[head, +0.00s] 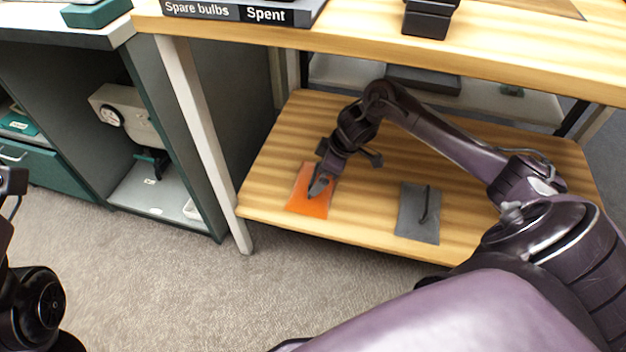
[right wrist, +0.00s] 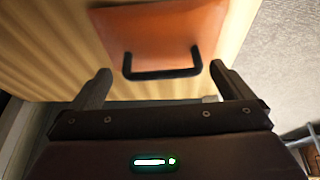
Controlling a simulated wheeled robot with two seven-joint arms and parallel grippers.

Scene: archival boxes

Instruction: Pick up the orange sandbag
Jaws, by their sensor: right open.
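The orange sandbag (head: 309,206) lies flat on the wooden lower shelf (head: 275,160), near its front left corner. In the right wrist view the sandbag (right wrist: 165,30) has a black handle (right wrist: 162,73) standing at its near edge. My right gripper (head: 318,188) reaches in under the upper table top and hovers at the sandbag, hiding part of it. In the wrist view its two fingers (right wrist: 162,88) are apart, one on each side of the handle, with nothing clamped. Part of my left arm shows at the left edge of the head view; its fingers cannot be made out.
A grey sandbag (head: 417,225) with a dark handle lies to the right on the same shelf. The wooden table top (head: 350,38) is above my right arm. A white table leg (head: 205,140) stands left of the shelf. A dark cabinet holds a beige device (head: 133,120).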

